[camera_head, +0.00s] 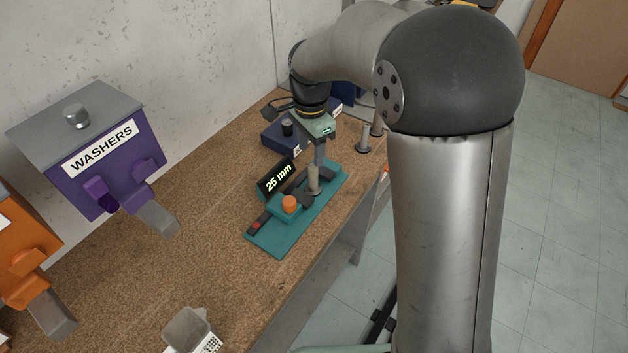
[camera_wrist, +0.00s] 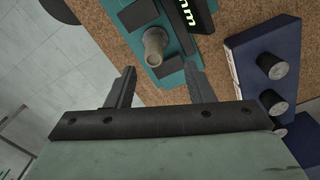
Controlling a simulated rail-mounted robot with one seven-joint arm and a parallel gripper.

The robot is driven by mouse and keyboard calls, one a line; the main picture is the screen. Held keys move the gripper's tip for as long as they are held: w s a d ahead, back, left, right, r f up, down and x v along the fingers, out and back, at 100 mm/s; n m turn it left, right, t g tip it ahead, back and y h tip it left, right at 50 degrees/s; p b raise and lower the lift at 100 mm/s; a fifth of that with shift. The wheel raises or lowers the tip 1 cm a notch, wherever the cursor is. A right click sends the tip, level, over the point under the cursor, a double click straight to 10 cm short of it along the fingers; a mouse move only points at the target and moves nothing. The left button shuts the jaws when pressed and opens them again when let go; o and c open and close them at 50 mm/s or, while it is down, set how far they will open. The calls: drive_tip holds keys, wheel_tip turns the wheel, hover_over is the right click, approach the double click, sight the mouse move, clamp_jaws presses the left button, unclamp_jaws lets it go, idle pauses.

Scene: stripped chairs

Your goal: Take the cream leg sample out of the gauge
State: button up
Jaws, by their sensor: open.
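The gauge (camera_head: 268,238) is a teal base on the bench with a black display reading 25 mm and an orange knob (camera_head: 290,203). Its teal base also shows in the wrist view (camera_wrist: 172,68). The cream leg sample (camera_head: 313,182) stands upright on the gauge, beside the display. In the wrist view the sample (camera_wrist: 155,47) lies just beyond my fingertips. My gripper (camera_head: 318,158) points down close above the sample. In the wrist view my gripper (camera_wrist: 160,72) is open and empty. Whether the fingertips touch the sample cannot be told.
A grey post (camera_head: 363,140) stands near the bench edge. Bench left of the gauge is clear.

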sight(313, 166)
wheel_tip(313, 166, down, 3)
drive_tip(key=shift+r, duration=0.1)
drive_tip(key=shift+s+d+f+p, duration=0.15)
drive_tip(key=shift+f+p, duration=0.35)
drive_tip(key=shift+f, duration=0.85)
drive_tip(key=shift+s+d+f+p, duration=0.15)
drive_tip(key=shift+f+p, duration=0.35)
drive_tip(key=shift+f, duration=0.85)
clamp_jaws()
